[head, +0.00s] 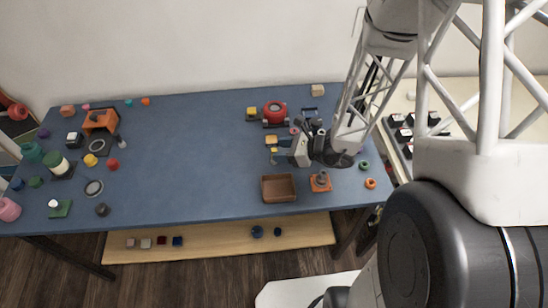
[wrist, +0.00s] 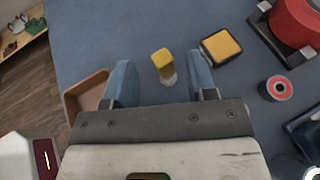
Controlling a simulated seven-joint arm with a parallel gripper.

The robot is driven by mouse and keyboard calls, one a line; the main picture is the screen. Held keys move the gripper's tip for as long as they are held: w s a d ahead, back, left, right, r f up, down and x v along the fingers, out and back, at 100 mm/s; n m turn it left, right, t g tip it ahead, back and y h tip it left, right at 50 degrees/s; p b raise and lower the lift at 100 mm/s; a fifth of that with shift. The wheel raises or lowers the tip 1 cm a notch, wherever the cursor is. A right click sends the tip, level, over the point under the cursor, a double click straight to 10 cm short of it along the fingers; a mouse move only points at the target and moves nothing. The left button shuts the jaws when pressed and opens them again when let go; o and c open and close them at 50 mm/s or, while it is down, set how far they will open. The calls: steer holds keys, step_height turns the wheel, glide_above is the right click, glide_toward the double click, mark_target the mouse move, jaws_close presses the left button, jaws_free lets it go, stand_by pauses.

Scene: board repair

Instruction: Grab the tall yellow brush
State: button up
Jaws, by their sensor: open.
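The yellow brush (wrist: 162,60) stands upright on the blue table, with a yellow block-like top and a paler lower part. In the head view it is a small yellow spot (head: 274,150) just left of my gripper (head: 284,151). In the wrist view my gripper (wrist: 160,68) is open, with one blue finger on each side of the brush and gaps between. The brush looks closer to the right finger. Whether the fingertips are level with it in height I cannot tell.
A brown tray (wrist: 87,92) lies left of the fingers. A yellow-topped square block (wrist: 221,46) sits close to the right finger. A red cylinder in a dark holder (wrist: 296,22) and a red-and-grey roll (wrist: 277,88) are further right. The table's middle (head: 190,150) is clear.

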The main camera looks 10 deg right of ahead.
mark_target(275, 150)
steer(key=shift+x, duration=2.55)
steer(key=shift+c, duration=0.3)
jaws_close()
